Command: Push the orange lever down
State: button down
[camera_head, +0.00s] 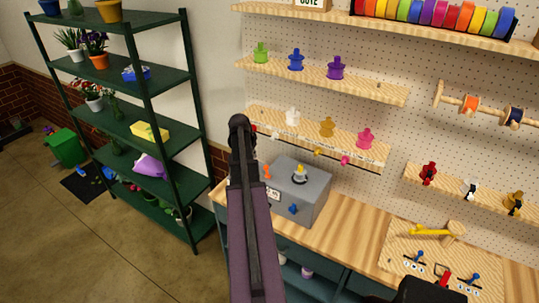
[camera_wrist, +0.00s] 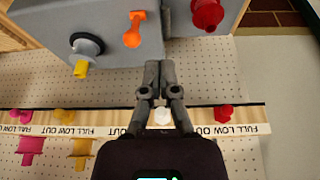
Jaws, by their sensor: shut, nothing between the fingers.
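The orange lever (camera_head: 267,172) shows at the left part of the grey box (camera_head: 314,187) on the wooden bench, partly beside my arm. In the wrist view the orange lever (camera_wrist: 135,28) stands on the grey box (camera_wrist: 112,14), above and slightly left of my fingertips in the picture. My gripper (camera_wrist: 160,68) is shut and empty, its tips close to the box edge. A small gap in the picture separates the tips from the lever; I cannot tell the depth. In the head view my arm hides my fingers.
A labelled shelf (camera_wrist: 105,128) with coloured pegs runs along the pegboard near my gripper. A green rack (camera_head: 150,129) stands left.

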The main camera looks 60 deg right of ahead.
jog(key=s+d+r+m+p, duration=0.1)
jog(key=s+d+r+p, duration=0.1)
jog(key=s+d, duration=0.3)
jog(key=shift+d+r+m, duration=0.15)
jog(key=shift+r+m, duration=0.25)
jog(key=shift+r, duration=0.15)
jog(key=shift+f, duration=0.15)
jog(key=b+x, duration=0.9)
jog(key=shift+s+d+f, duration=0.15)
jog(key=shift+d+f, duration=0.05)
jog(key=shift+f, duration=0.1)
jog(key=shift+a+f+b, duration=0.1)
jog(key=shift+a+b, duration=0.1)
jog(key=shift+b, duration=0.1)
jog(key=shift+w+a, duration=0.25)
jog(key=shift+a, duration=0.55)
jog(key=shift+w+a, duration=0.25)
jog(key=shift+a, duration=0.6)
